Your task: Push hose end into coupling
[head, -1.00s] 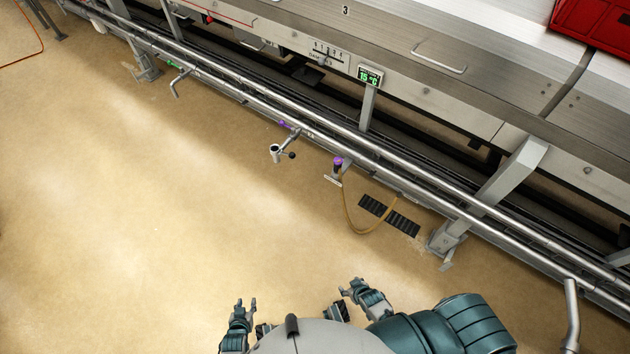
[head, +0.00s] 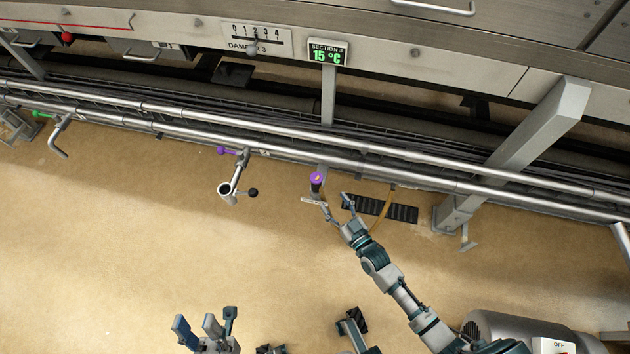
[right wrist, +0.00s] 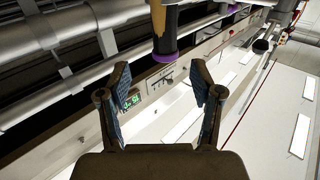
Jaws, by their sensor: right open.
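The hose end (head: 316,182) is a dark fitting with a purple collar, upright in a small holder (head: 312,201) by the lower rail. Its tan hose (head: 384,212) loops away to the right. In the right wrist view the hose end (right wrist: 165,42) shows beyond the gap between my fingers. The coupling (head: 227,189) is a grey open cup with a black-knobbed lever, on a pipe stub left of the hose end. My right gripper (head: 335,206) is open, close beside the hose end, with nothing between its fingers. My left gripper (head: 204,328) is open and empty, low over the floor.
A purple valve handle (head: 229,151) sits above the coupling. Steel rails (head: 400,173) run along the machine. A slanted support leg (head: 520,140) and a floor grate (head: 385,208) lie to the right. A motor housing (head: 520,330) is at lower right. Floor left of the coupling is clear.

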